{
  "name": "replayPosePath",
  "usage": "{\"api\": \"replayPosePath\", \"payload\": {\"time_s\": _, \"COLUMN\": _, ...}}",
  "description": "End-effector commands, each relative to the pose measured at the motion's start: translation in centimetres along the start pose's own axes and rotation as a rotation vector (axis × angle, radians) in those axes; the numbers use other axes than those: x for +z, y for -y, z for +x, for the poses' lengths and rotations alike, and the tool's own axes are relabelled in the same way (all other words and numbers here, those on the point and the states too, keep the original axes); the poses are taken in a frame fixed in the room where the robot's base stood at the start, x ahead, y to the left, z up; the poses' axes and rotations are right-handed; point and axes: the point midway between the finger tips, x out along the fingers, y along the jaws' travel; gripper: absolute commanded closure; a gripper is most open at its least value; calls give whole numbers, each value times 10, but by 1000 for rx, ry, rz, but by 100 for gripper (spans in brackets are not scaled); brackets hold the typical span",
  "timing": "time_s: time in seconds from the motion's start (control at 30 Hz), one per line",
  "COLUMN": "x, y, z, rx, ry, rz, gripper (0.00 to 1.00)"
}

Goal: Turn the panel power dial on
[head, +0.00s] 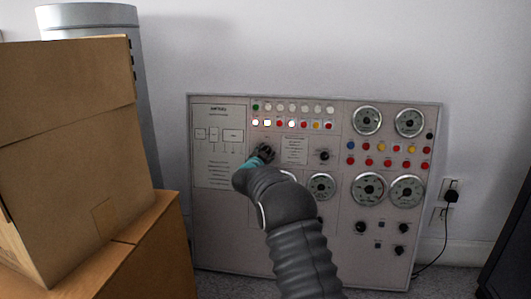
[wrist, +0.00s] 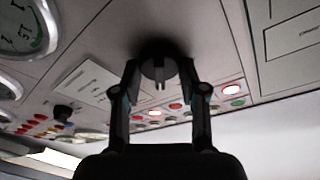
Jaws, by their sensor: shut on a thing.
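The control panel (head: 215,230) stands upright against the wall, with gauges, rows of coloured lamps and several black dials. My gripper (head: 264,153) is at the panel's left-centre, just below the lamp rows, and my arm hides part of the panel there. In the wrist view my gripper (wrist: 160,75) has its two fingers on either side of a dark round dial (wrist: 158,68) with a pale mark, and is shut on it. Several lamps in the second row glow white or yellow. I cannot read the dial's setting.
Stacked cardboard boxes (head: 70,150) stand close at the left, with a grey cylinder (head: 140,80) behind them. Another black dial (head: 323,155) is right of my gripper. A wall socket with a plug (head: 451,196) and a dark object (head: 510,250) are at the right.

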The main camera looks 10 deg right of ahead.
Motion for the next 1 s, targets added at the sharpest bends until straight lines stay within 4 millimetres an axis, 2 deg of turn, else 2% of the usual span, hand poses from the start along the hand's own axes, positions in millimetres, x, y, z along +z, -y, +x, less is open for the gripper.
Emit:
{"api": "replayPosePath", "payload": {"time_s": 0.4, "x": -2, "y": 1, "z": 0, "rx": 48, "ry": -2, "rz": 173, "gripper": 92}}
{"api": "replayPosePath", "payload": {"time_s": 0.93, "x": -1, "y": 0, "z": 0, "rx": 54, "ry": -1, "rz": 195, "gripper": 92}}
{"api": "replayPosePath", "payload": {"time_s": 0.97, "x": -1, "y": 0, "z": 0, "rx": 54, "ry": -1, "rz": 195, "gripper": 55}}
{"api": "replayPosePath", "payload": {"time_s": 1.0, "x": -1, "y": 0, "z": 0, "rx": 54, "ry": -1, "rz": 195, "gripper": 45}}
